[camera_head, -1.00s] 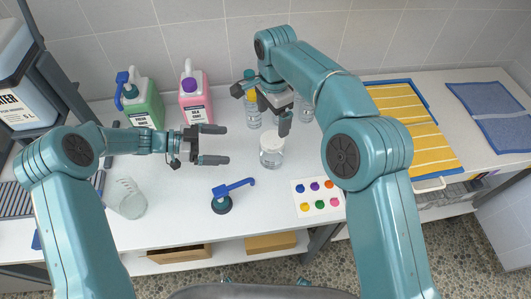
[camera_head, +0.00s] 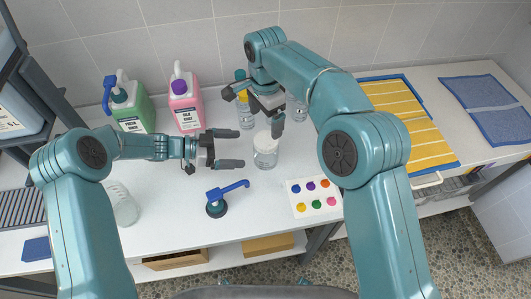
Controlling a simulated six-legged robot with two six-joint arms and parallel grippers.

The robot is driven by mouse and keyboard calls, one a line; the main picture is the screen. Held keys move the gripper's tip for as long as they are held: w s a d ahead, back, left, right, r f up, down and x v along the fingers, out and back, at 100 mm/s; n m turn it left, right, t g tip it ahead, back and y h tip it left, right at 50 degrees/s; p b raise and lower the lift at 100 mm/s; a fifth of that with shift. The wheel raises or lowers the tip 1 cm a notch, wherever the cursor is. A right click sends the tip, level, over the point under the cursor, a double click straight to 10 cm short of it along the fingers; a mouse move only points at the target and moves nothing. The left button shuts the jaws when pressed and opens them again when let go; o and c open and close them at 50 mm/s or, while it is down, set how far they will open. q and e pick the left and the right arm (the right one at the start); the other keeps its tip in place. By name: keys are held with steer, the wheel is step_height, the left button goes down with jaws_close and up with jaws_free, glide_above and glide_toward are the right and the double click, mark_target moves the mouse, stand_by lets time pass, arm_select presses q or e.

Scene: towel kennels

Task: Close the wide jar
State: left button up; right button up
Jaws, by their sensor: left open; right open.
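The wide jar (camera_head: 265,156) is a short clear glass jar standing on the white table near the middle. A white lid (camera_head: 265,139) sits on its top; whether it is screwed tight I cannot tell. My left gripper (camera_head: 238,148) is open, its fingers pointing right, just left of the jar and empty. My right gripper (camera_head: 263,124) is open above and behind the jar, its fingers pointing down, with nothing seen between them. Part of the jar's back is hidden.
A green jug (camera_head: 132,112) and a pink jug (camera_head: 187,111) stand behind my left arm. Clear bottles (camera_head: 245,113) stand at the back. A blue-handled tool (camera_head: 227,191) and a colour-dot card (camera_head: 315,199) lie in front. A glass beaker (camera_head: 121,206) stands left. A yellow towel (camera_head: 400,112) lies right.

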mark_target(266, 149)
arm_select(q)
steer(key=x, duration=1)
steer(key=shift+w, duration=0.1)
steer(key=shift+d, duration=0.2)
arm_select(e)
steer(key=shift+s+d+r, duration=0.1)
